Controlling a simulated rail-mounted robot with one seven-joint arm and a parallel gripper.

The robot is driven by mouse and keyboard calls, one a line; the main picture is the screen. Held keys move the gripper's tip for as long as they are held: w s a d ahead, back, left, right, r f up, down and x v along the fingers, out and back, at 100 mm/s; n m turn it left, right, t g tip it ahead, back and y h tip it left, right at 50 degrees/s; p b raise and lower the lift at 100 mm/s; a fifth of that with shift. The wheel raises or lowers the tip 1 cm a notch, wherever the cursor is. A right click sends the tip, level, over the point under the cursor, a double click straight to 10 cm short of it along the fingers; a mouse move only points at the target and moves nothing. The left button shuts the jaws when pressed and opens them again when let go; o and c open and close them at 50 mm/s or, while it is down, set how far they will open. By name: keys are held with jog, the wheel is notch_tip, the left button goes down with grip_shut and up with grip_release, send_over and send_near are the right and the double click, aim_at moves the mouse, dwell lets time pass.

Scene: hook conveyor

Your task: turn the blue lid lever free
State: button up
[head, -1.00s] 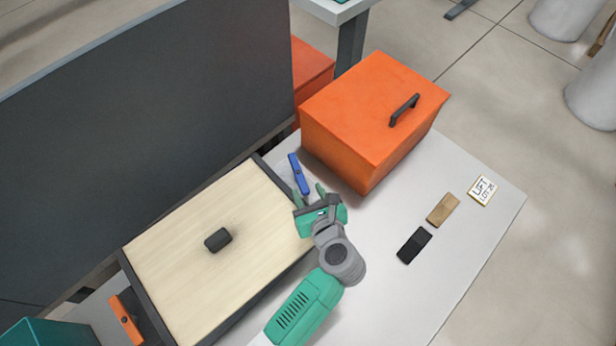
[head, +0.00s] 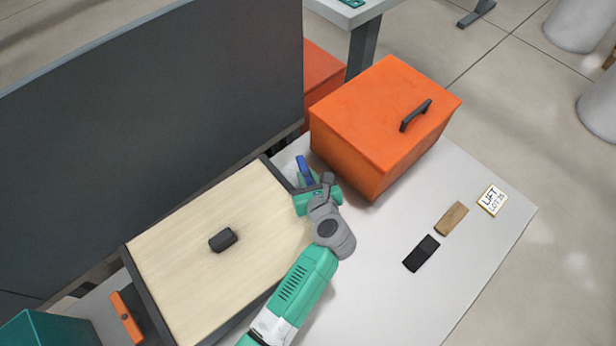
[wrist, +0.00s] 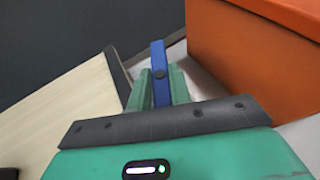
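The blue lever (head: 304,168) is a slim bar beside the pale wooden lid (head: 205,260), near the dark panel. In the wrist view the blue lever (wrist: 160,72) runs upward from between my fingers, with a dark round pivot or screw on it. My gripper (head: 309,180) has its green fingers on either side of the lever. In the wrist view my gripper (wrist: 160,88) shows almost no gap between fingers and lever, so it looks shut on it. The lever's lower end is hidden by the fingers and palm.
A tall dark panel (head: 150,130) stands behind. An orange box (head: 380,120) with a dark handle is close on the right. A black block (head: 421,253), a tan block (head: 451,218) and a label card (head: 492,200) lie on the grey table (head: 400,310), which is otherwise clear at right.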

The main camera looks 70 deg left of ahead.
jog(key=n+g, duration=0.2)
jog(key=g, duration=0.1)
jog(key=shift+w+r+n+p, duration=0.1)
jog(key=shift+w+n+p, duration=0.2)
jog(key=shift+w, duration=0.05)
grip_shut()
jog(key=shift+n+g+h, duration=0.5)
jog(key=shift+n+g, duration=0.9)
jog(key=shift+g, duration=0.2)
jog(key=o, duration=0.9)
grip_release()
jog(key=v, duration=0.7)
jog(key=shift+d, duration=0.35)
jog(key=shift+w, duration=0.15)
